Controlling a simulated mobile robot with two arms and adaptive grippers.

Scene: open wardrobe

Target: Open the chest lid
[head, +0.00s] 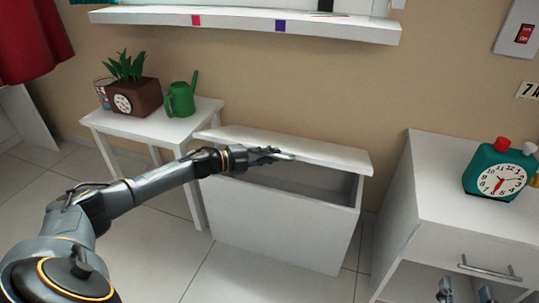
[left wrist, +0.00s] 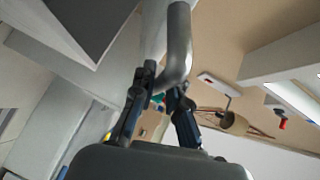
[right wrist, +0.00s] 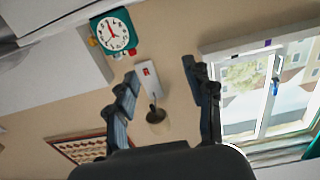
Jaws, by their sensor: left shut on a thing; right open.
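The white chest (head: 275,225) stands against the wall in the head view. Its lid (head: 310,147) is raised partway, and a dark gap shows between the lid and the front panel. My left gripper (head: 277,155) is at the lid's front edge. In the left wrist view its fingers (left wrist: 158,85) are shut on a grey curved handle (left wrist: 179,40), which appears to belong to the lid. My right gripper (head: 466,290) shows at the bottom right of the head view, in front of the white cabinet. In the right wrist view it is open and empty (right wrist: 160,72).
A white side table (head: 195,122) with a plant pot (head: 137,98) and green watering can (head: 181,98) stands left of the chest. A white cabinet (head: 425,200) with a teal clock (head: 497,172) stands to the right. A wall shelf (head: 240,24) hangs above the chest.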

